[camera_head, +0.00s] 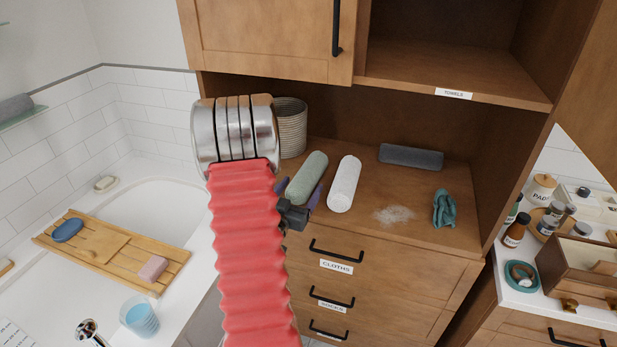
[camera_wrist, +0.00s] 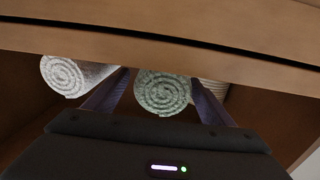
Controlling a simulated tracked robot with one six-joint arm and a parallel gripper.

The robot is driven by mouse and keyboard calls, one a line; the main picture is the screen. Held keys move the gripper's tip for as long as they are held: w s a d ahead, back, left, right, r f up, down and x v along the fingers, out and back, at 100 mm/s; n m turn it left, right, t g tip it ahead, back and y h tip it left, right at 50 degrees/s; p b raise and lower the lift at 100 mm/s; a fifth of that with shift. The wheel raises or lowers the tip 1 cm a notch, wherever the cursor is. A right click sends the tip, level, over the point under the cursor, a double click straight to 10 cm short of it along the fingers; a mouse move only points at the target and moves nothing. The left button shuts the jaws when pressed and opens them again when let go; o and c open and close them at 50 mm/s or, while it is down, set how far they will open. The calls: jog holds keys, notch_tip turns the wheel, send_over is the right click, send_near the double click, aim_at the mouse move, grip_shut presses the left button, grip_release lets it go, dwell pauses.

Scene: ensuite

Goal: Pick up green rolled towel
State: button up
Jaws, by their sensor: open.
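The green rolled towel (camera_head: 307,177) lies on the wooden counter of the open cabinet niche, its near end toward me. In the wrist view its spiral end (camera_wrist: 162,93) shows between my two purple fingers. My gripper (camera_head: 301,191) is open, with one finger on each side of the green towel's near end. I cannot tell whether the fingers touch it. The white rolled towel (camera_head: 344,184) lies just to the right, close to one finger; in the wrist view it shows at left (camera_wrist: 72,75). My red-sleeved arm hides part of the counter.
A ribbed basket (camera_head: 292,128) stands behind the green towel. A dark grey rolled towel (camera_head: 411,156), a crumpled teal cloth (camera_head: 445,209) and a pale powder patch (camera_head: 394,215) lie right. Drawers with black handles (camera_head: 337,254) sit below. An upper cabinet (camera_head: 268,38) overhangs the niche.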

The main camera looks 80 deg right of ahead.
jog(key=shift+d, duration=0.1)
jog(key=shift+s+d+f, duration=0.1)
jog(key=shift+s+d, duration=0.05)
jog(key=shift+d, duration=1.15)
jog(key=shift+s+d, duration=0.1)
jog(key=shift+d, duration=1.2)
jog(key=c, duration=1.2)
